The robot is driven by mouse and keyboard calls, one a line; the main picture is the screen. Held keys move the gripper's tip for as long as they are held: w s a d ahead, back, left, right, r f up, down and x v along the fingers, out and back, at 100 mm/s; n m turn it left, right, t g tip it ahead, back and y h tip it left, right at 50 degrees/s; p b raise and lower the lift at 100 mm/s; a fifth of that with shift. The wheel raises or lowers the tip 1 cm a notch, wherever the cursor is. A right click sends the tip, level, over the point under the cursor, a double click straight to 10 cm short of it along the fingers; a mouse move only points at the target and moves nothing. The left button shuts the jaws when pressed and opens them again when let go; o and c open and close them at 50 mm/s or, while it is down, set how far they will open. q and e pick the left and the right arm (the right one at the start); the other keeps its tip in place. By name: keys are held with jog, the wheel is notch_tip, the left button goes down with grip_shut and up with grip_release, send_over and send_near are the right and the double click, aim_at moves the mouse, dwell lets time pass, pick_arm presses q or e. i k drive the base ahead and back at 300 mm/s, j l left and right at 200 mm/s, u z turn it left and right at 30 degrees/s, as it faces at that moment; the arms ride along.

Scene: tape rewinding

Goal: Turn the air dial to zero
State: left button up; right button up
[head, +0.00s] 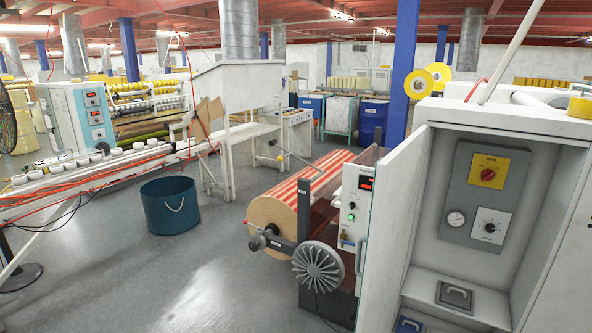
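An open white cabinet (548,130) stands at the right, with a grey control panel inside. On the panel a black dial knob (490,227) sits on a white scale plate, with a small label under it that is too small to read; it looks like the air dial. Its exact setting cannot be read. A round white pressure gauge (455,219) is left of the dial. A red rotary switch (488,174) on a yellow plate is above. Neither of my grippers is in view.
The cabinet door (390,230) stands open to the left of the panel. Left of it are a handwheel (318,267) and a large red-striped roll (300,200). A blue bin (171,205) stands on the open grey floor (190,285).

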aim_at(490, 228)
jog(key=i+j, duration=0.15)
jog(key=j, duration=0.2)
jog(key=i+j+z, duration=0.1)
jog(key=i+j, duration=0.25)
jog(key=j, duration=0.3)
jog(key=i+j+z, duration=0.1)
jog(key=j, duration=0.25)
jog(key=i+j+z, duration=0.1)
jog(key=z, duration=1.2)
